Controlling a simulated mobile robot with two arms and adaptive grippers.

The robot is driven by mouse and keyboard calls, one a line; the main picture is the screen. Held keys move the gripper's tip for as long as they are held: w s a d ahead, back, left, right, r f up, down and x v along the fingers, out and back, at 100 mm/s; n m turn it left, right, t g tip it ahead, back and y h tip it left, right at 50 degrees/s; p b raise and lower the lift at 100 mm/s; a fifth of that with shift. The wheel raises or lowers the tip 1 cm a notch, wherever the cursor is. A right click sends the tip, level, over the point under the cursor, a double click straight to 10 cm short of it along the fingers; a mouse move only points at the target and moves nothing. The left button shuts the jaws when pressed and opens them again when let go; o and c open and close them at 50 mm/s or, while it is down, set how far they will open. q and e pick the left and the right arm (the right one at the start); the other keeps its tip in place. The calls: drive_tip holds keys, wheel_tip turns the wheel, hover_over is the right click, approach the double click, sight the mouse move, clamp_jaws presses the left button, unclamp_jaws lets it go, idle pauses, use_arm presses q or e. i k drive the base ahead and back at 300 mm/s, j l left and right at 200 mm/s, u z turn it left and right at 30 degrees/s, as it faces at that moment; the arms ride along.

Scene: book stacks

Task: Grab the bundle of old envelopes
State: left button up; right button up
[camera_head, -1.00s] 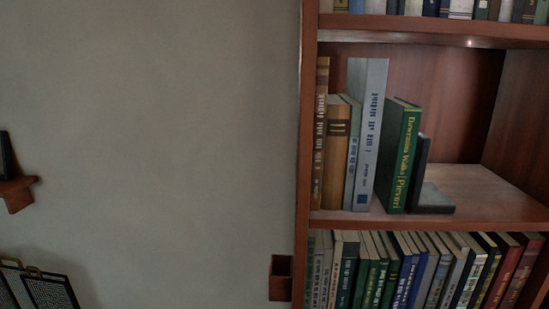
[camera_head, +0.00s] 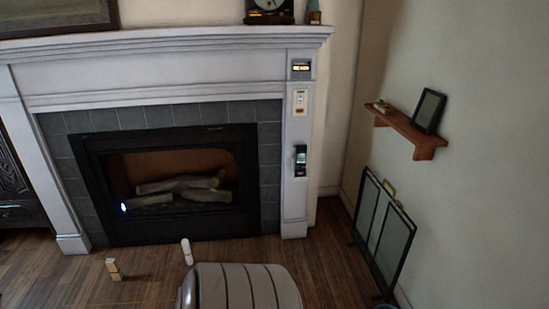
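I see no bundle of old envelopes that I can make out in the head view. Neither of my grippers is in view. The head view now faces a white fireplace (camera_head: 175,65) with a dark firebox and pale logs (camera_head: 182,188).
A striped rounded seat (camera_head: 245,287) stands at the bottom centre. A black folding screen (camera_head: 384,232) leans near the right wall. A small wooden shelf (camera_head: 407,128) holds a dark frame (camera_head: 429,111). A clock (camera_head: 269,11) stands on the mantel.

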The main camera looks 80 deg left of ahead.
sight(114, 269)
drive_tip(key=u, duration=3.85)
drive_tip(key=i+u, duration=0.15)
drive_tip(key=u, duration=0.2)
drive_tip(key=i+l+u, duration=0.1)
drive_tip(key=u, duration=0.25)
